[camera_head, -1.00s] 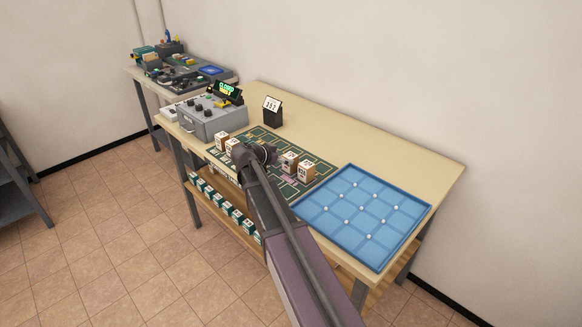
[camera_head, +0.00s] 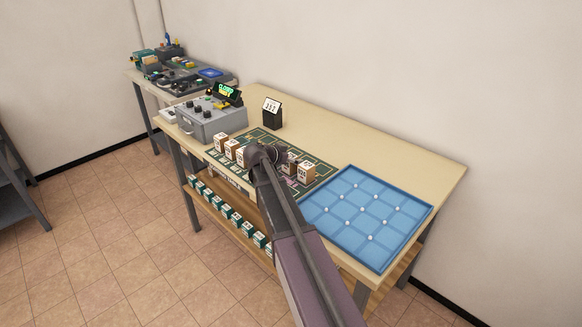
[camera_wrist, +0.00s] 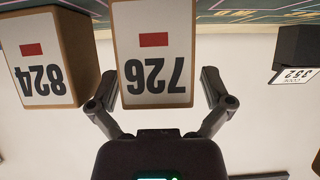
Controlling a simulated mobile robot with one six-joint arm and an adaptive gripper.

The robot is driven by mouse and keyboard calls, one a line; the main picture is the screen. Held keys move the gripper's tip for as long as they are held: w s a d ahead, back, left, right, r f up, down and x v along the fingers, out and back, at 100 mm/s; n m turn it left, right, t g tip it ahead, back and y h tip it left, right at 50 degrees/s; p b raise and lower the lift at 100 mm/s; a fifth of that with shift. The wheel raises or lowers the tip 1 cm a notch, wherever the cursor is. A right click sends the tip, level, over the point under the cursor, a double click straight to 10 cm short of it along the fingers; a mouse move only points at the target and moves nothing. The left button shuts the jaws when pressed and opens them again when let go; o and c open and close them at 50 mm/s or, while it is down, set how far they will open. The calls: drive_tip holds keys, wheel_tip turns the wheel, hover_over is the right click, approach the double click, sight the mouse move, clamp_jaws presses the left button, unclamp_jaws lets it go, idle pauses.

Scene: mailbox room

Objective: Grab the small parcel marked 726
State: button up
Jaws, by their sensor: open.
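The small parcel marked 726 (camera_wrist: 153,50) fills the top middle of the wrist view, its white label and red mark upside down. My gripper (camera_wrist: 158,82) is open, with one finger on each side of the parcel's near end. The left finger looks very close to the parcel; a small gap shows at the right finger. I cannot tell whether either touches. In the head view my arm hides the gripper tip over the green mat (camera_head: 250,135), and I cannot tell which parcel there is 726.
Parcel 824 (camera_wrist: 48,60) stands close beside 726. Other small parcels (camera_head: 306,172) stand on the mat. A dark number sign (camera_head: 272,113) is behind, a grey control box (camera_head: 210,118) left, and a blue tray (camera_head: 365,215) right. Green-and-white boxes (camera_head: 227,211) line the lower shelf.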

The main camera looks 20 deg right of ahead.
drive_tip(key=shift+w+d+f, duration=0.1)
drive_tip(key=shift+d+f, duration=0.05)
drive_tip(key=shift+d, duration=0.1)
idle(0.3)
drive_tip(key=c, duration=1.2)
